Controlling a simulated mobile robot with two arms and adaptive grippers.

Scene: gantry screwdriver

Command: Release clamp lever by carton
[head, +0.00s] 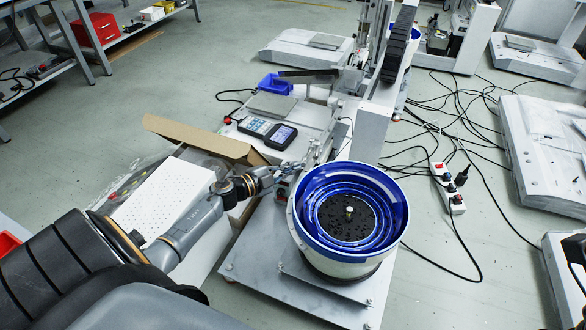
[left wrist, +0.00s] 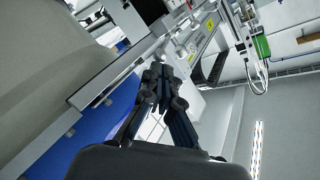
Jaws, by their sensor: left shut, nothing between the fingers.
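My left gripper (head: 284,171) reaches in from the left, past the open brown carton (head: 205,138), to the small metal parts at the base of the machine. It is shut, with nothing visible between its fingers. In the left wrist view its dark fingers (left wrist: 163,84) meet in front of the pale metal machine frame. The clamp lever itself cannot be told apart clearly from the metal parts around the fingertips. I cannot tell whether the fingers touch it. My right gripper is not in view.
A blue vibratory bowl (head: 349,211) stands close to the right of my gripper. A white perforated panel (head: 163,203) lies beneath my forearm. Loose cables and a power strip (head: 447,188) lie on the floor at right.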

